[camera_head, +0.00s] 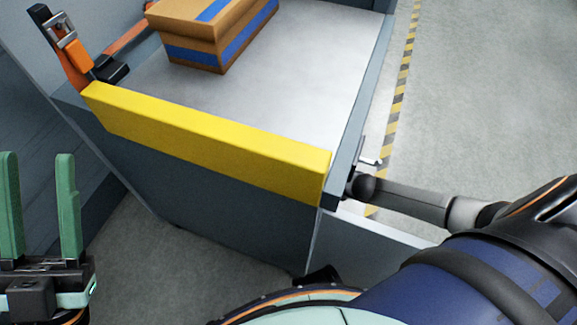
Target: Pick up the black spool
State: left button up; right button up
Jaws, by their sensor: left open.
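I cannot make out a black spool for certain in this view. A small black piece (112,70) sits beside the orange bracket at the upper left, but I cannot tell what it is. My left gripper (38,205) is at the lower left, with two green fingers pointing up and set apart. It is open, with nothing between the fingers. It is in front of and to the left of the yellow-edged platform. My right gripper is not in view.
A cardboard box (195,50) with blue tape stands on the grey platform (290,75). A yellow bar (200,135) runs along its front edge. An orange bracket (65,55) with a metal buckle rises at its left corner. Open floor (470,110) lies right, beyond a striped line.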

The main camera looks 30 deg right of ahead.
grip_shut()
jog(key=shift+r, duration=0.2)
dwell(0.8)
